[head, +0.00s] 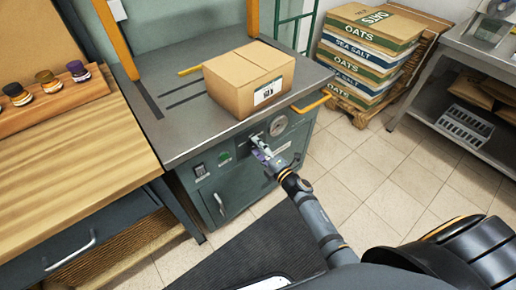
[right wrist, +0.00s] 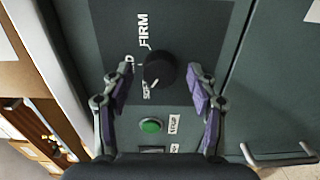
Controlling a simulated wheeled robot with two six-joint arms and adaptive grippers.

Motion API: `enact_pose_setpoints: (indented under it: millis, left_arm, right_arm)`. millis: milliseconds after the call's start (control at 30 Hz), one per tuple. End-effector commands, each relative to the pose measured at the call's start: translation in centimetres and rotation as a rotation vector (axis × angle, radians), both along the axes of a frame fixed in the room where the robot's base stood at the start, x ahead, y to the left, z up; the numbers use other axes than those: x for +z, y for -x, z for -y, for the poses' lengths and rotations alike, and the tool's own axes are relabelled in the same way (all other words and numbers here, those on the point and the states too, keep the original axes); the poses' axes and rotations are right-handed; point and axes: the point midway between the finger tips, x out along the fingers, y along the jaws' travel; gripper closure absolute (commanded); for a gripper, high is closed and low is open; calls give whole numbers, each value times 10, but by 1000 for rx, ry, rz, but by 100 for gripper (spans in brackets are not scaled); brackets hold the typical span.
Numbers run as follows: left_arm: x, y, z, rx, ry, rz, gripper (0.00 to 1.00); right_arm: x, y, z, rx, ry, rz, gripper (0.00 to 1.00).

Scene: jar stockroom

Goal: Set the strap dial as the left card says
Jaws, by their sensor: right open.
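The strap dial (right wrist: 160,68) is a round black knob on a dark panel in the right wrist view. The word FIRM stands above it and a label starting with S, partly hidden, lies at its lower left. A small pale mark shows at the knob's lower-left edge, near that S label. My right gripper (right wrist: 161,77) is open, its purple-padded fingers on either side of the knob with gaps visible. In the head view the right gripper (head: 259,148) is at the machine's front and hides the dial. A white card (head: 117,10) shows at upper left, its text unreadable. My left gripper is out of view.
A green button (right wrist: 151,125) sits below the dial. The strapping machine (head: 180,141) carries a cardboard box (head: 236,88).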

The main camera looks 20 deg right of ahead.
Motion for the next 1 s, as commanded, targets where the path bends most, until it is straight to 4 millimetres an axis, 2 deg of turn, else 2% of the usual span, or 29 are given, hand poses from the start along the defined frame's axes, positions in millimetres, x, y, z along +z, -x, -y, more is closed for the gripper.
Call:
enact_pose_setpoints:
  millis: [200, 600, 900, 967, 1000]
  left_arm:
    - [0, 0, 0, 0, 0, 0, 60]
    - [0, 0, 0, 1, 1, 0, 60]
    - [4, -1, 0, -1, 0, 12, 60]
    - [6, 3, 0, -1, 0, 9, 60]
    - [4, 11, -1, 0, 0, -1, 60]
  right_arm:
    - [0, 0, 0, 0, 0, 0, 41]
    - [0, 0, 0, 0, 0, 0, 96]
    - [1, 0, 0, -1, -37, -16, 96]
    - [1, 0, 0, -1, -59, -24, 96]
    - [2, 0, 0, 0, -80, -30, 96]
